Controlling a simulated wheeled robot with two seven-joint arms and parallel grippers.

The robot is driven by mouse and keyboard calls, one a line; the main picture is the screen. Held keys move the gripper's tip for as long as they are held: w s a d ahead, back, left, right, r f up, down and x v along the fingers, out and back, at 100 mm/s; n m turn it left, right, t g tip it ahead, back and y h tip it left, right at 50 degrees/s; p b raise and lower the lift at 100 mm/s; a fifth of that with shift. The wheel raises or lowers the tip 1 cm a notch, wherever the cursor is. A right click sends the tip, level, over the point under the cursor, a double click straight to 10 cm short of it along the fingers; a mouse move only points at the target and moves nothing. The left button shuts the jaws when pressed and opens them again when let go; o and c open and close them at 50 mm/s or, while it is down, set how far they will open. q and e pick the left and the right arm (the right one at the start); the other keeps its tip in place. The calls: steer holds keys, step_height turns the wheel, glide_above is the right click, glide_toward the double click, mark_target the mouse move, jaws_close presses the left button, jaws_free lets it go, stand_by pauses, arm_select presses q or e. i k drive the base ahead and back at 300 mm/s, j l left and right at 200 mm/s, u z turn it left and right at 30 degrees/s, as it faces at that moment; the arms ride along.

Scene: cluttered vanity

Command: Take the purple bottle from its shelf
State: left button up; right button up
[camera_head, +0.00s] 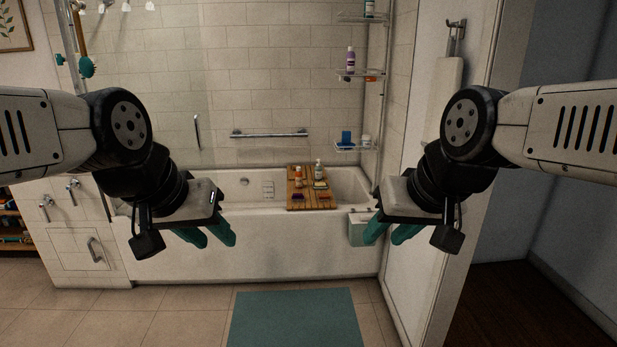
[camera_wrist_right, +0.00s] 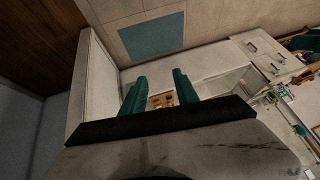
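The purple bottle (camera_head: 351,61) stands upright on the middle tier of a corner shelf (camera_head: 360,76) above the far right end of the bathtub. It has a pale cap. My left gripper (camera_head: 211,240) hangs in front of the tub on the left, its teal fingers pointing down and empty. My right gripper (camera_head: 388,235) hangs near the partition on the right, well below and nearer than the bottle. In the right wrist view its teal fingers (camera_wrist_right: 160,95) stand apart with nothing between them. The bottle cannot be made out in the wrist view.
A wooden tray (camera_head: 298,203) with several small items lies across the bathtub (camera_head: 240,250). The lower shelf holds a blue item (camera_head: 346,138). A white partition (camera_head: 425,270) rises at the right. A teal mat (camera_head: 295,320) lies on open floor in front of the tub.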

mark_target(350, 55)
steer(key=i, duration=2.05)
